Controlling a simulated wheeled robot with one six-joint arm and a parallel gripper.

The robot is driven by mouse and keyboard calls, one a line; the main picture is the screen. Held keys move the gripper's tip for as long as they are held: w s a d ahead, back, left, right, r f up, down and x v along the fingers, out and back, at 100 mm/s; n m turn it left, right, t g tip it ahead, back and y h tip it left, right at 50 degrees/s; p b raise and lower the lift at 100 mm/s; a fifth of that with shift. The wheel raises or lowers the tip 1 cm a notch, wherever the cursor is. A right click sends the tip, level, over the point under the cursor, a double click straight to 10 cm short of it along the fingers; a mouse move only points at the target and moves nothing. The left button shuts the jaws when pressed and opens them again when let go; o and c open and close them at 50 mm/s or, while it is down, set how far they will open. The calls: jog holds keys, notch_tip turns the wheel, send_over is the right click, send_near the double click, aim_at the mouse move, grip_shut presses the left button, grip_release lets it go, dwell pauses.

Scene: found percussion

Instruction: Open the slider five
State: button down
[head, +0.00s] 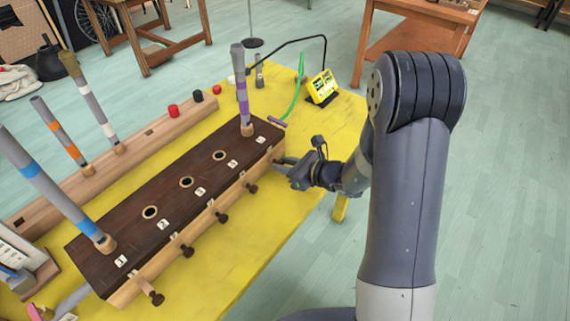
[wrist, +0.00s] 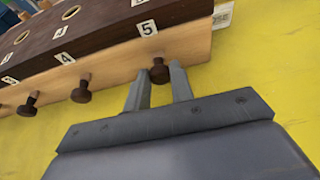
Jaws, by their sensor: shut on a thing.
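The long dark-topped wooden box (head: 172,205) stands on the yellow table, with numbered labels 1 to 5 and dark knobs along its front. The slider five knob (wrist: 158,70) sits below the label 5 (wrist: 147,28) in the wrist view. My gripper (wrist: 161,76) is shut on this knob, one finger on each side. In the head view my gripper (head: 282,164) is at the box's far right end and hides most of the knob. The slider four knob (wrist: 81,92) is to its left, apart from the fingers.
A purple-banded tube (head: 241,85) stands upright near label 5, and a blue-banded tube (head: 50,190) near label 1. A second wooden block (head: 145,145) with tubes lies behind. A yellow device (head: 322,86) stands at the back right. The table front (head: 230,270) is clear.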

jog(key=shift+s+d+b, duration=0.55)
jog(key=shift+s+d, duration=0.35)
jog(key=shift+d, duration=0.3)
jog(key=c, duration=1.3)
grip_release()
jog(key=shift+o, duration=0.2)
jog(key=v, duration=1)
jog(key=shift+s+d+r, duration=0.2)
jog(key=shift+d, duration=0.05)
jog(key=shift+w+a, duration=0.1)
jog(key=x, duration=1)
jog(key=shift+w+a+f, duration=0.1)
jog(key=shift+a+f, duration=0.1)
jog(key=shift+f, duration=0.05)
jog(key=shift+w+a, duration=0.45)
